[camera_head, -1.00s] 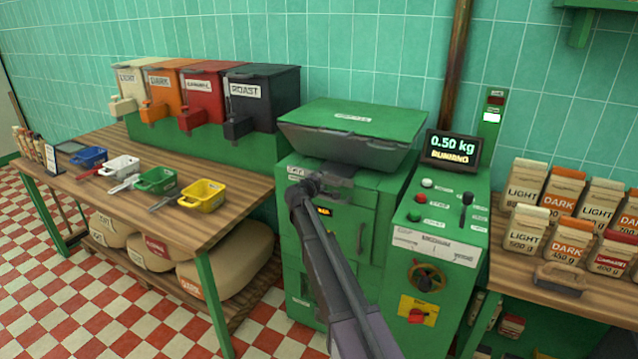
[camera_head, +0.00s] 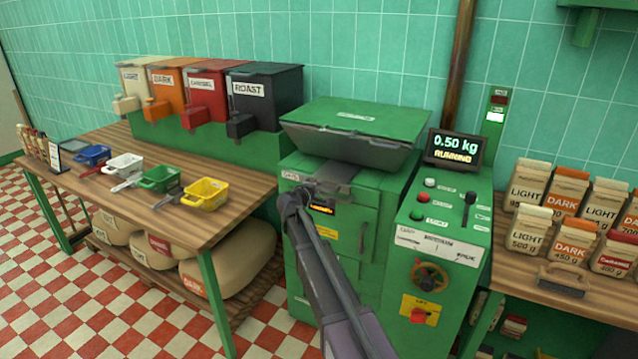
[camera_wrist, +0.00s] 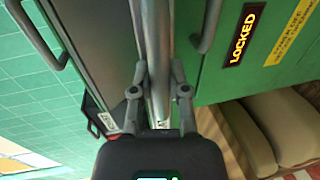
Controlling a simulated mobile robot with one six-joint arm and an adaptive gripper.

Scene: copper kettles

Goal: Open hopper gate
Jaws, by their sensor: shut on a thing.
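The green hopper (camera_head: 355,118), with its lid shut, sits on top of the green machine (camera_head: 335,245). A grey metal gate plate (camera_head: 338,172) shows just under the hopper, beside a small label. My gripper (camera_head: 308,190) is at the front left end of this plate. In the wrist view, my gripper (camera_wrist: 158,72) is shut on a grey metal bar (camera_wrist: 155,30) of the gate, with one finger on each side.
A lit sign (camera_wrist: 243,34) reads LOCKED next to a door handle (camera_wrist: 208,25). A display (camera_head: 454,148) reads 0.50 kg, RUNNING. The control panel (camera_head: 437,220) stands right of the machine. A wooden bench (camera_head: 225,215) with scoops is at the left.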

